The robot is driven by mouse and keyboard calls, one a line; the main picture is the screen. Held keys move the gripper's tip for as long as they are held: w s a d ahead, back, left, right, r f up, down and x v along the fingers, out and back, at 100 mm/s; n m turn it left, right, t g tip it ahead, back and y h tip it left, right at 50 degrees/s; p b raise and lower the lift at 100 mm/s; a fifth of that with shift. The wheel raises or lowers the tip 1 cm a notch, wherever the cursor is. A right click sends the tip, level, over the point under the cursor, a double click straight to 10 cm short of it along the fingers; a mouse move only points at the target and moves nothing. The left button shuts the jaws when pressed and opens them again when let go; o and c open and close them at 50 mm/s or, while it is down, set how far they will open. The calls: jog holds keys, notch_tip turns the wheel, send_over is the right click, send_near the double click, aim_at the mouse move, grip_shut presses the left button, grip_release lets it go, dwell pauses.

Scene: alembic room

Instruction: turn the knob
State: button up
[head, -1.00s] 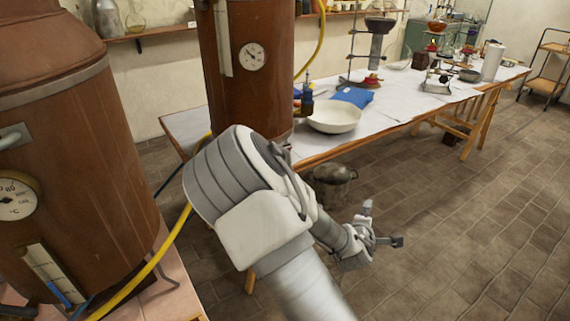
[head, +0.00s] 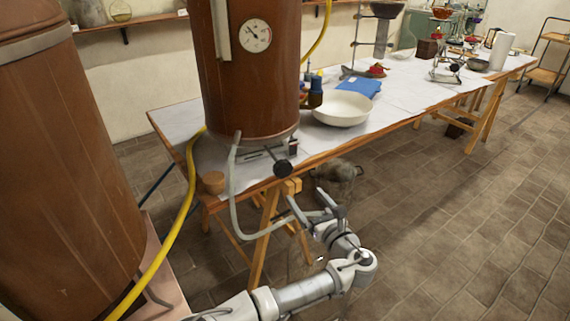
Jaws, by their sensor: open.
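A black round knob (head: 282,168) sticks out at the front of a burner or stand under the tall copper vessel (head: 250,90), near the table's front edge. It may be the knob of the task; no other knob is clear. My gripper (head: 307,196) is open, with its fingers pointing up and toward the table. It is below and to the right of the knob, apart from it, in front of the table edge. Nothing shows between its fingers.
A pale hose (head: 234,190) loops down from the burner close to my gripper. A white bowl (head: 342,109) and a blue cloth (head: 360,87) lie on the table (head: 400,105). A large copper vessel (head: 60,170) and a yellow hose (head: 188,200) fill the left.

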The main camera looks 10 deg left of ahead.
aim_at(279, 164)
jog(key=b+x, duration=0.3)
jog(key=x, duration=1.4)
jog(key=shift+a, duration=0.25)
jog(key=c, duration=1.3)
jog(key=shift+r+m, duration=0.1)
jog(key=shift+m, duration=0.2)
